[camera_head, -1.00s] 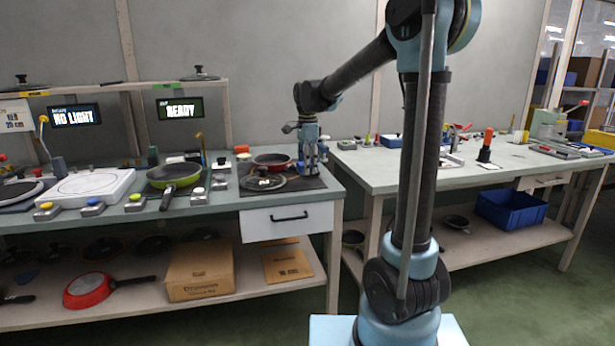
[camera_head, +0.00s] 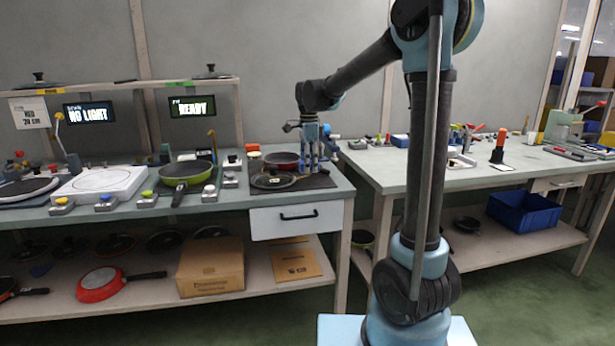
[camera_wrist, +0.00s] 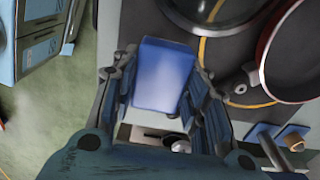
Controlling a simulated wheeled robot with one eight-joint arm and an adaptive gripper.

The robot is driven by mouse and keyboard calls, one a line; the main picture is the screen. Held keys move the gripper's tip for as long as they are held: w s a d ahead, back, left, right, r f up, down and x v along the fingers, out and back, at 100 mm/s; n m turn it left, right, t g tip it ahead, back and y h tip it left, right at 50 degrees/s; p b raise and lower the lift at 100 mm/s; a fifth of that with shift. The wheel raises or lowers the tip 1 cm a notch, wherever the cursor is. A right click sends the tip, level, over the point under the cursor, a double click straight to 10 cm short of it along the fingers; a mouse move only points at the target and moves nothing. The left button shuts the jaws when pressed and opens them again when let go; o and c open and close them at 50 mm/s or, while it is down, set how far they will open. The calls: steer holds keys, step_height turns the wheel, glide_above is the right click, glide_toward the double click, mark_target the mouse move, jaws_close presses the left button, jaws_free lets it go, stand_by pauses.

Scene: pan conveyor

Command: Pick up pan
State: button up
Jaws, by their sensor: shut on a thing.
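A red-rimmed dark pan (camera_head: 283,158) lies on the dark mat (camera_head: 318,182) near the right end of the left bench. It also shows at the right of the wrist view (camera_wrist: 296,55). My gripper (camera_head: 311,165) is over the mat, just right of the pan. In the wrist view, my gripper (camera_wrist: 165,95) is shut on a blue block (camera_wrist: 163,75), with the pan apart from the jaws to the right. A glass lid (camera_head: 272,181) lies in front of the pan. It is partly in the wrist view (camera_wrist: 212,14).
A green-rimmed pan (camera_head: 187,171) stands left of the mat, beside a white hotplate (camera_head: 98,183). A red pan (camera_head: 100,285) and a cardboard box (camera_head: 210,268) are on the lower shelf. A gap separates the left bench from the right bench (camera_head: 420,178).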

mark_target(309, 182)
steer(key=shift+f, duration=2.25)
steer(key=o, duration=1.1)
steer(key=shift+f, duration=0.1)
